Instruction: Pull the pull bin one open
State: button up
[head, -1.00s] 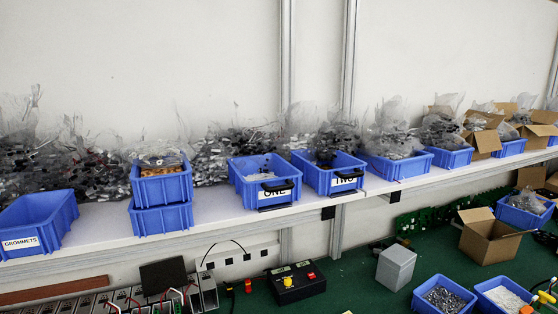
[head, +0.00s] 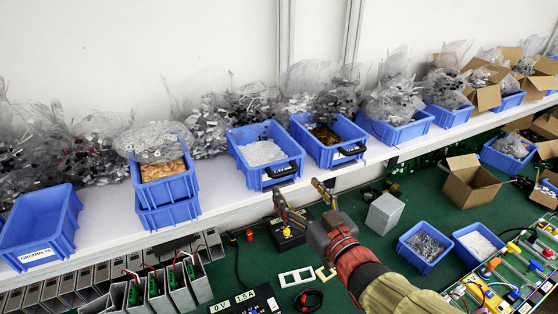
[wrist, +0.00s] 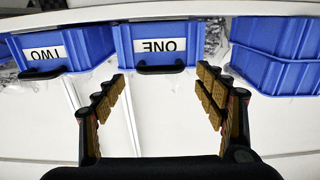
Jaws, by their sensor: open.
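The blue pull bin labelled ONE (head: 264,154) stands on the white shelf in the head view, with a black handle on its front and white pieces inside. In the wrist view, bin ONE (wrist: 135,45) is straight ahead at the top, its label upside down and its black handle (wrist: 160,69) facing me. My gripper (head: 298,195) is open and empty, in front of the shelf edge and below bin ONE. In the wrist view my gripper (wrist: 160,92) has its fingers apart, with the handle just beyond and between them, not touching.
Bin TWO (head: 328,140) stands just right of bin ONE. Stacked blue bins (head: 166,192) stand to its left, and a GROMMETS bin (head: 40,226) farther left. Below the shelf (head: 103,208) is a green bench with a grey box (head: 385,213) and control boxes.

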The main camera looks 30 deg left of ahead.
aim_at(287, 175)
jog(key=shift+w+a+r, duration=0.1)
jog(key=shift+a+r, duration=0.2)
jog(key=p+x, duration=0.1)
jog(key=x, duration=0.5)
jog(key=shift+w+a+f, duration=0.1)
jog(key=shift+w+a, duration=0.1)
jog(key=shift+c, duration=1.3)
jog(key=c, duration=1.1)
jog(key=shift+d, duration=0.1)
jog(key=shift+c, duration=0.3)
